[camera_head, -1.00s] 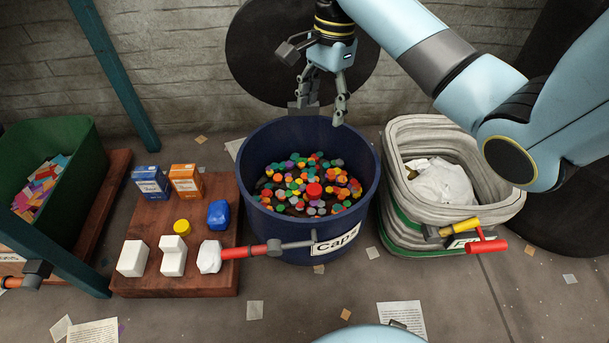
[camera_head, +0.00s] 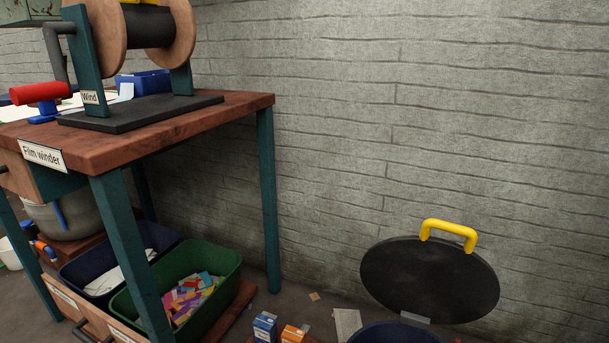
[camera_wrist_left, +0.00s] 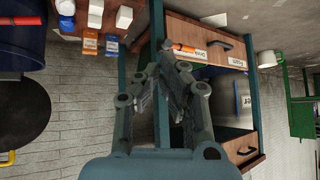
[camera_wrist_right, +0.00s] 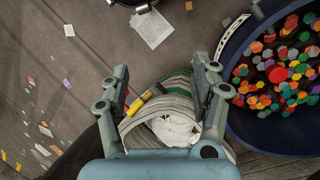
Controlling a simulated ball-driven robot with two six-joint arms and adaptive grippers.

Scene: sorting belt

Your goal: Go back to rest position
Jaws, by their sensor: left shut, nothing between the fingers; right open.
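My left gripper (camera_wrist_left: 170,95) shows in the left wrist view, shut with nothing between its fingers. Behind it are the legs and drawers (camera_wrist_left: 190,38) of the wooden bench. My right gripper (camera_wrist_right: 161,95) shows in the right wrist view, open and empty. Neither gripper is in the head view.
The film winder bench (camera_head: 235,103) stands at left in the head view, with a green bin (camera_head: 223,293) below it. A round black lid (camera_head: 430,285) with a yellow handle is upright near the wall. Papers (camera_wrist_right: 153,29) lie on the floor.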

